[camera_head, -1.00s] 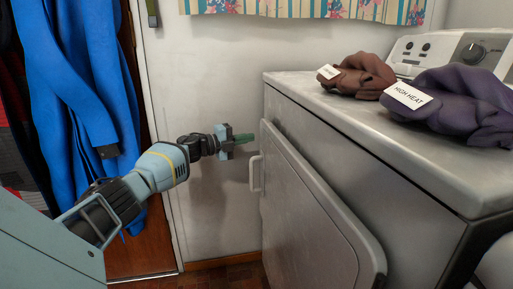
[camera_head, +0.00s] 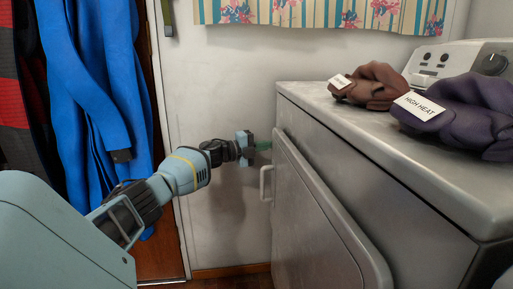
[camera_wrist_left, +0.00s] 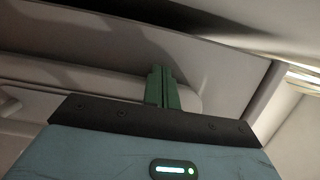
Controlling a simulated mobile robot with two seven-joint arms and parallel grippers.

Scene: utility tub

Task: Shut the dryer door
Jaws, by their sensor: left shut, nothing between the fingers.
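The dryer (camera_head: 440,235) stands at the right, with its grey door (camera_head: 318,225) on the front face. The door lies close to the front; how far it stands ajar is hard to tell. Its pale handle (camera_head: 266,182) is at the far left edge. My left gripper (camera_head: 263,146) is shut and empty, with green fingers pointing right at the door's far upper edge, above the handle. Whether the tips touch the door cannot be told. In the left wrist view the shut fingers (camera_wrist_left: 163,88) are in front of a grey panel. My right gripper is out of view.
A brown cloth (camera_head: 369,88) and a purple cloth (camera_head: 465,115) labelled "HIGH HEAT" lie on the dryer top. Blue clothing (camera_head: 95,85) hangs at the left. A white wall (camera_head: 225,80) stands behind my gripper.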

